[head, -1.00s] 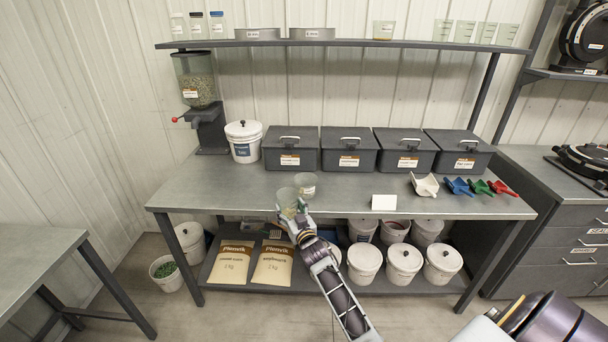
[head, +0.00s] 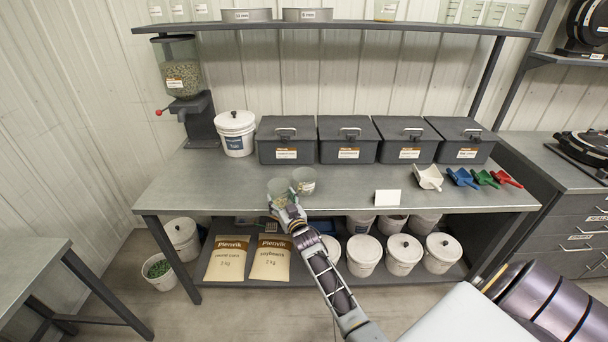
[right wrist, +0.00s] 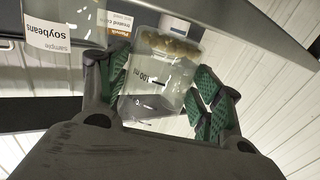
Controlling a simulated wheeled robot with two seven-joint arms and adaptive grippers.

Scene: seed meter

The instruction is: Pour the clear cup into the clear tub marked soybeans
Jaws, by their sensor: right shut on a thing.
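My right gripper (head: 288,211) is shut on the clear cup (head: 280,190) near the front edge of the bench. In the right wrist view the cup (right wrist: 152,85) sits between the green-padded fingers, has a 100 ml mark and holds some tan beans at its base. It looks roughly upright. The clear tub (head: 304,182) stands on the bench just right of the cup in the head view. Its label, reading sample soybeans, shows upside down in the right wrist view (right wrist: 60,36). I cannot tell whether cup and tub touch. My left gripper is out of view.
Several dark lidded boxes (head: 346,152) and a white bucket (head: 235,144) line the back of the bench (head: 220,190). A white card (head: 387,197) and coloured scoops lie to the right. A seed hopper (head: 181,75) stands at the left. A shelf (head: 350,25) runs above.

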